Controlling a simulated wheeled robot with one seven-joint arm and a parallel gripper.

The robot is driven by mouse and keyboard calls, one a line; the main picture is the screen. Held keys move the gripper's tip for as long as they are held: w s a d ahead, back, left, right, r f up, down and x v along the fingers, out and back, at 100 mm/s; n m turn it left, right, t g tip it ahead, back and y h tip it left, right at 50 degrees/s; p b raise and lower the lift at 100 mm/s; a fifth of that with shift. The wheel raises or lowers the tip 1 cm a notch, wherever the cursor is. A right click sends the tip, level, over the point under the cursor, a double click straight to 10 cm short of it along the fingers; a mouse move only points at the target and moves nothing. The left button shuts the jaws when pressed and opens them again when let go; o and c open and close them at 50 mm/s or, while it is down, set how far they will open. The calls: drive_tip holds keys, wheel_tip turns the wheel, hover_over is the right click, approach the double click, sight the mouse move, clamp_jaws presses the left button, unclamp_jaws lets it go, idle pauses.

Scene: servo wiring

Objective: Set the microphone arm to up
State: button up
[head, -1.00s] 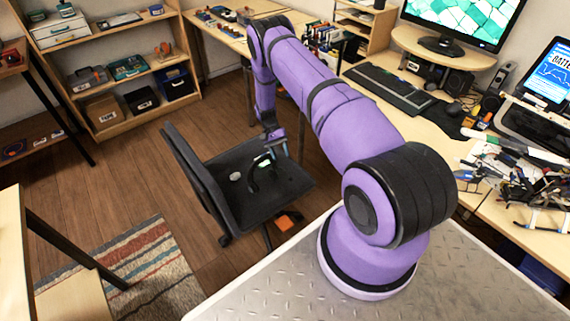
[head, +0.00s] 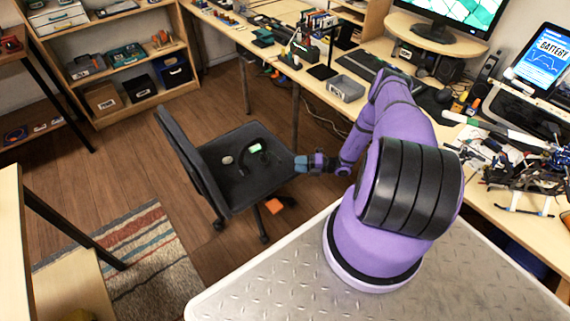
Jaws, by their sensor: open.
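A dark headset-like object (head: 256,148) with a small bright green patch lies on the black seat of the office chair (head: 230,183). Its curved band shows, but it is too small and dark to tell a microphone arm or how it is set. My gripper (head: 299,163) is open and empty at the right edge of the seat, pointing left toward the headset. A gap lies between the fingertips and the headset.
A pale rounded object (head: 227,160) lies on the seat left of the headset. The chair's backrest (head: 187,160) rises on the left. The workbench (head: 300,75) behind and right is cluttered. An orange block (head: 280,204) is below the seat's front.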

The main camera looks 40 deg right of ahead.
sight(280, 159)
drive_tip(key=w+a+m+t, duration=0.1)
drive_tip(key=w, duration=0.1)
drive_tip(key=w+a+m+h, duration=0.1)
drive_tip(key=w+a, duration=0.1)
drive_tip(key=w, duration=0.1)
drive_tip(key=w+a+f+m+t, duration=0.1)
drive_tip(key=w+a, duration=0.1)
drive_tip(key=shift+w+a+m+t+h, duration=0.1)
drive_tip(key=shift+w+m+t+h, duration=0.05)
drive_tip(key=shift+m+t+h, duration=0.2)
clamp_jaws()
